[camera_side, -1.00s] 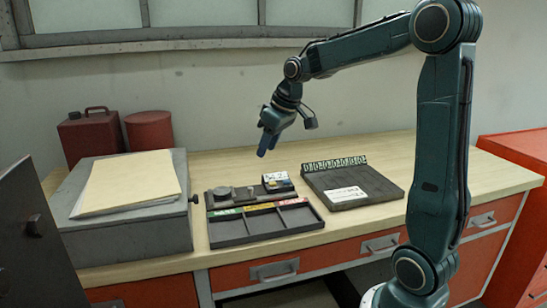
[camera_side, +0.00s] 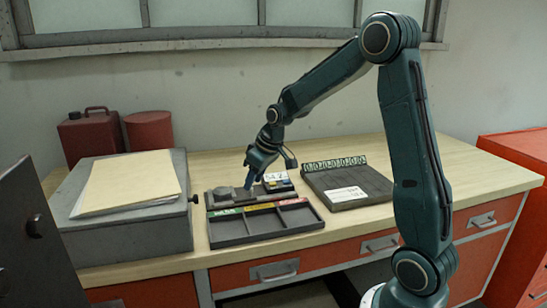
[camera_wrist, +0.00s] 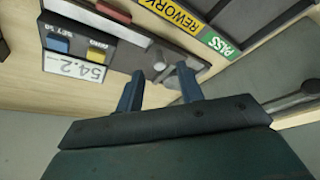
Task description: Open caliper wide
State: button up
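The caliper (camera_side: 213,195) is a dark grey bar with grey metal parts, lying behind the sorting tray on the bench. Its display (camera_wrist: 75,67) reads 54.2 in the wrist view, beside a blue button (camera_wrist: 59,44) and a yellow button (camera_wrist: 97,51). A small grey knob-like part (camera_wrist: 158,61) sits on the bar. My gripper (camera_wrist: 158,74) has two blue fingers standing apart, with that part near the gap between their tips. In the side view my gripper (camera_side: 249,181) points down just over the caliper. Whether the fingers touch it, I cannot tell.
The sorting tray (camera_side: 262,226) with green, yellow and red labels lies in front of the caliper. A dark board (camera_side: 365,188) with a row of tags is to the right. A grey box (camera_side: 130,235) with folders stands left. Bare bench shows behind.

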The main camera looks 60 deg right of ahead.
jog(key=shift+x, duration=1.1)
grip_shut()
